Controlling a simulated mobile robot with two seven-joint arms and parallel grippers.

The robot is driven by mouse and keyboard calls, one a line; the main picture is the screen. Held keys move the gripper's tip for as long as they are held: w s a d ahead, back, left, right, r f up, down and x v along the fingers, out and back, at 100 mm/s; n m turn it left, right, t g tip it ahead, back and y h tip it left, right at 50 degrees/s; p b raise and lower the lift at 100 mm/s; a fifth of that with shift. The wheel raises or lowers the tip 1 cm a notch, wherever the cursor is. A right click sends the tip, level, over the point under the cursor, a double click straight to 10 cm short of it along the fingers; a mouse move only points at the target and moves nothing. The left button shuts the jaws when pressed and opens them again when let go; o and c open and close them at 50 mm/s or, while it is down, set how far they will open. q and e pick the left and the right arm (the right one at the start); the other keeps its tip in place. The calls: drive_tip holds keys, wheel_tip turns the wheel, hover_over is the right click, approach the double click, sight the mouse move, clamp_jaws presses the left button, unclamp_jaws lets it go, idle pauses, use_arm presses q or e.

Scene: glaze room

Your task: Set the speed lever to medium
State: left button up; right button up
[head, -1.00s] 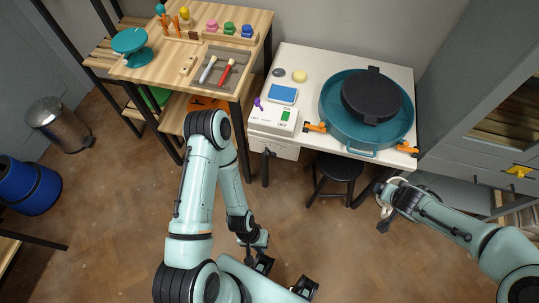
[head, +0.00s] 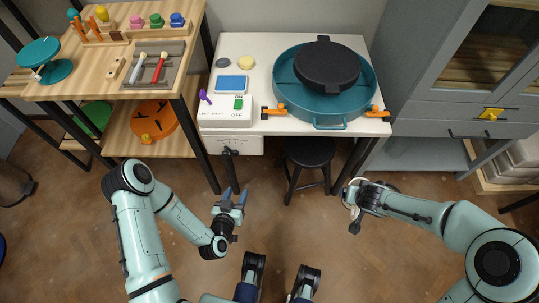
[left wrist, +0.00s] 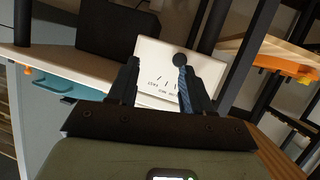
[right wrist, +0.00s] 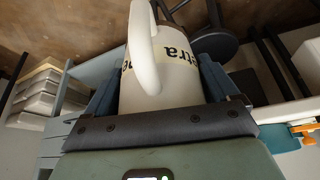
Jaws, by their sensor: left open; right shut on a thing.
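The speed lever (head: 228,153) is black with a round knob, on the white front panel (head: 250,146) under the table edge. In the left wrist view the knob (left wrist: 179,59) shows near the right side of the white panel (left wrist: 150,57), above small tick marks. My right gripper (head: 352,192) is shut on a white mug (right wrist: 165,75) with dark lettering on a yellowish band, well right of the lever.
The white table (head: 250,45) carries a teal basin (head: 287,85) with a black wheel, a control box (head: 225,117) and orange clamps. A wooden shelf unit (head: 180,110) stands left. A black stool (head: 311,152) is under the table. Floor before the panel is clear.

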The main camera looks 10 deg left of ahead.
sight(225, 156)
wheel_tip(225, 156, down, 5)
drive_tip(key=b, duration=0.2)
drive_tip(key=shift+r+b, duration=0.1)
drive_tip(key=shift+b, duration=0.3)
use_arm(q)
drive_tip(key=w+a+r+t+y, duration=0.2)
drive_tip(key=a+r+t+y, duration=0.1)
drive_tip(key=a+t+y, duration=0.15)
use_arm(e)
drive_tip(key=shift+f, duration=0.2)
use_arm(q)
drive_tip(key=shift+n+g+h, duration=0.35)
drive_tip(key=shift+n, duration=0.05)
drive_tip(key=x, duration=0.4)
drive_tip(key=b+x, duration=0.1)
drive_tip(key=x, duration=0.2)
drive_tip(key=a+x, duration=0.1)
drive_tip(key=x, duration=0.3)
drive_tip(key=shift+w+a+f+b, duration=0.1)
drive_tip(key=shift+w+b, duration=0.15)
drive_tip(key=shift+b, duration=0.1)
use_arm(e)
drive_tip(key=shift+w+f, duration=0.1)
drive_tip(key=shift+f, duration=0.85)
use_arm(q)
clamp_jaws()
